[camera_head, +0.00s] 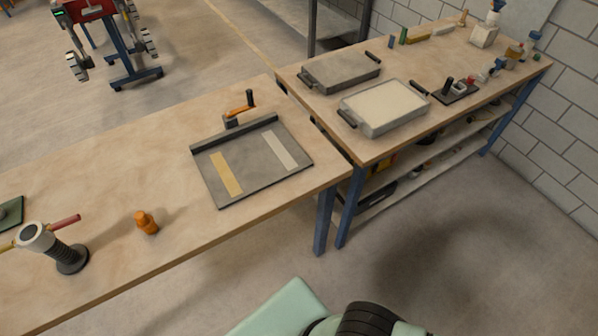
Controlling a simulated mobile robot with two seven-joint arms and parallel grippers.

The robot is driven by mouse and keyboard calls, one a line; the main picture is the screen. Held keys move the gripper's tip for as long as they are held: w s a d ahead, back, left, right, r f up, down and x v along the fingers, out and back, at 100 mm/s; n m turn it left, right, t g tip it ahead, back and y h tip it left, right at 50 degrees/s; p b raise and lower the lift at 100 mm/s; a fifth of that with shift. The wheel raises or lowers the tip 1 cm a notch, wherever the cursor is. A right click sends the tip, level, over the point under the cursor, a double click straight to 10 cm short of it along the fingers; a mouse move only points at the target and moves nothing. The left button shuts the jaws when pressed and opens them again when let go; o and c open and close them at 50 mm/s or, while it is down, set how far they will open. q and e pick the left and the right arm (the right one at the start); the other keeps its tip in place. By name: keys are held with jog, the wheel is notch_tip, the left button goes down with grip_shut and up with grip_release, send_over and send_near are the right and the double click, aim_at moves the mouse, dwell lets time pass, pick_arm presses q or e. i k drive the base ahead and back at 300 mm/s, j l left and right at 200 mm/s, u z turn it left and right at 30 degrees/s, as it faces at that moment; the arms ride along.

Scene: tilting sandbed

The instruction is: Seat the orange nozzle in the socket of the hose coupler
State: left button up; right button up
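The orange nozzle (146,223) stands on the near-left wooden workbench, apart from everything around it. The inside of the opening is too small to make out. Neither of my grippers is in view.
A grey tray (252,162) with a yellow and a pale strip lies right of the nozzle, with an orange-handled crank (240,108) behind it. A second bench holds a sand-filled tray (385,106) and a grey tray (341,72). Bench around the nozzle is clear.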

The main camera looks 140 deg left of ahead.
aim_at(32, 237)
jog(key=z, duration=3.5)
